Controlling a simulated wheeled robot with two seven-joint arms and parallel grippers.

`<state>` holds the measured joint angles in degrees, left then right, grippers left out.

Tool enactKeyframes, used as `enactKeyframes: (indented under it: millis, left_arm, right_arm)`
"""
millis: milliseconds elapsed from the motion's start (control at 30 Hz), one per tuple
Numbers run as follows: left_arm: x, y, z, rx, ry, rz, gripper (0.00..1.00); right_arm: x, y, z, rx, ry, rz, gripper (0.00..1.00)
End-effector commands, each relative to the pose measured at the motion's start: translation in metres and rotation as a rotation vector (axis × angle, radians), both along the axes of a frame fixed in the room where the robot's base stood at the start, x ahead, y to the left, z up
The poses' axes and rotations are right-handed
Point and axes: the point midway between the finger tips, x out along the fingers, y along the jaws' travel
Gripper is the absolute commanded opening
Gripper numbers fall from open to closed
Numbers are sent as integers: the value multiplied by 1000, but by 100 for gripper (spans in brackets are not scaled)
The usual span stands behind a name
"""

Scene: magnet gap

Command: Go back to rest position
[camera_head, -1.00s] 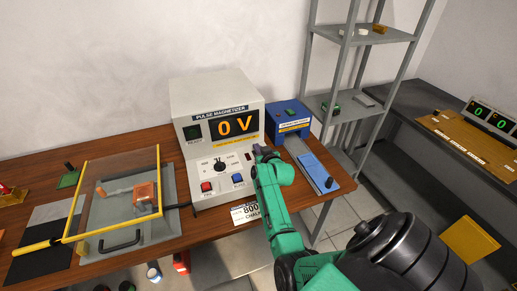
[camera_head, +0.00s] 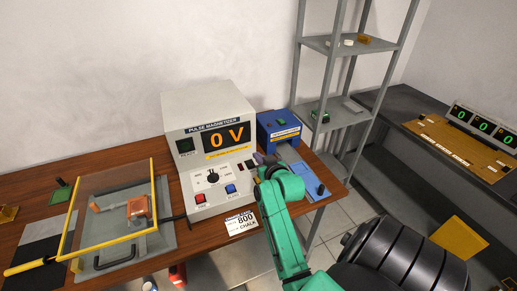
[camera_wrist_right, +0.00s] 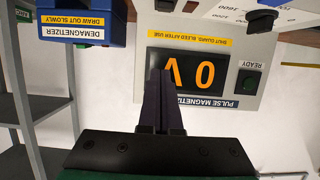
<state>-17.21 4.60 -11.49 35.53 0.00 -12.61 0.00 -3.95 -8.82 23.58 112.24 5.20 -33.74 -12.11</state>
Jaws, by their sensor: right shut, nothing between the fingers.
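My right gripper (camera_head: 259,158) is shut and empty, in the air by the right side of the pulse magnetizer's front. In the right wrist view the closed dark fingers (camera_wrist_right: 162,90) show in front of the magnetizer (camera_wrist_right: 205,72), which appears upside down. In the head view the pulse magnetizer (camera_head: 197,108) stands on the wooden table and its display reads 0 V. My green right forearm reaches in from the lower right and covers part of the blue slide of the demagnetizer (camera_head: 279,127). My left gripper is not in view.
A yellow-framed clear guard (camera_head: 154,190) covers an orange block on a grey plate, left of the magnetizer. A grey shelf rack (camera_head: 340,45) stands behind the table's right end. A dark bench (camera_head: 395,95) with green displays is at the right. Open floor lies between them.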

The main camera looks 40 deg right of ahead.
Motion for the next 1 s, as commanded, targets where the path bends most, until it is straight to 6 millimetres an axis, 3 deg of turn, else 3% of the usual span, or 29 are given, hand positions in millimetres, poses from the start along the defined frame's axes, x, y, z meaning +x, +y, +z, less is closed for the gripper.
enactKeyframes:
  millis: [367, 467, 567, 700, 1000]
  left_arm:
    - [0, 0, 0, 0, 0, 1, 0]
    - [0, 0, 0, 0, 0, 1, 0]
    - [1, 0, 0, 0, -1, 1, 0]
    - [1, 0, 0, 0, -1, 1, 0]
    - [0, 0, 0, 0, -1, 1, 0]
  right_arm:
    - [0, 0, 0, 0, 1, 1, 0]
    - [-5, 15, -6, -1, 64, 46, 0]
    - [-25, 52, -23, 4, 229, 149, 0]
    - [-70, 104, -49, 21, 475, 273, 0]
    - [-165, 168, -75, 43, 851, 417, 0]
